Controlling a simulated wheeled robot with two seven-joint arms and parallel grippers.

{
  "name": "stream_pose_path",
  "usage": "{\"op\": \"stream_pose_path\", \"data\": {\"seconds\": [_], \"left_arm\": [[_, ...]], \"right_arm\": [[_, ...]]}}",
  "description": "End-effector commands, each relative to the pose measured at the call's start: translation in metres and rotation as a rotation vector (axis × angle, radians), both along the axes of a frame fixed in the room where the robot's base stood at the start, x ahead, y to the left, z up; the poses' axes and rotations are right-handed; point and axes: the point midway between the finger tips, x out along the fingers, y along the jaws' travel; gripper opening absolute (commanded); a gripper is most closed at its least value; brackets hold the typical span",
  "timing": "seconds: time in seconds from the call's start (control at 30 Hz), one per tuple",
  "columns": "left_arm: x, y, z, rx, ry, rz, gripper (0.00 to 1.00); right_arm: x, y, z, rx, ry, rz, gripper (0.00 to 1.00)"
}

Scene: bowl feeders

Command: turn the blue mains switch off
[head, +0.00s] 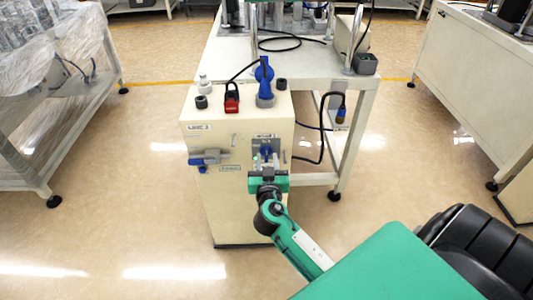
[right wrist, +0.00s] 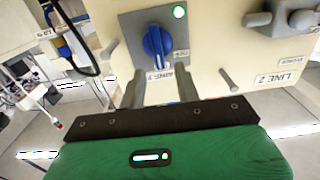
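The blue mains switch (head: 266,151) is a blue rotary knob on a grey plate at the front of the cream cabinet. In the right wrist view the knob (right wrist: 156,46) stands roughly upright on its plate, with a lit green lamp (right wrist: 179,11) at the plate's upper right. My right gripper (head: 268,168) is just in front of and below the switch in the head view. In the right wrist view its fingers (right wrist: 161,88) are apart with nothing between them, and the knob shows beyond their tips, apart from them. My left gripper is not in view.
The cream cabinet (head: 222,190) carries a red padlock-like part (head: 231,101) and an upright blue handle (head: 264,73) on top. A grey fitting with a blue part (head: 207,159) juts from its front left. A dark cable (head: 323,145) hangs at right. Open floor lies left of the cabinet.

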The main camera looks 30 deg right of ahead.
Motion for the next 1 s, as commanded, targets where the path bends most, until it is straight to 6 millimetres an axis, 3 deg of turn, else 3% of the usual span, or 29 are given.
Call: {"op": "stream_pose_path", "data": {"seconds": [0.2, 0.57, 0.73, 1.0], "left_arm": [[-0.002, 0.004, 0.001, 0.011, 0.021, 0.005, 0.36], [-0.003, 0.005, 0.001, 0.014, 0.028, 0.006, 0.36], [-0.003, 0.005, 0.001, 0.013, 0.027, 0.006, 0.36], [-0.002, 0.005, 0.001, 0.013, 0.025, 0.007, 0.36]], "right_arm": [[0.02, -0.012, 0.0, -0.001, 0.0, 0.001, 0.33], [0.024, -0.014, -0.001, 0.0, 0.0, 0.001, 0.33], [0.024, -0.014, 0.0, 0.0, 0.0, 0.001, 0.0], [0.024, -0.014, -0.001, -0.008, 0.005, 0.001, 0.0]]}}
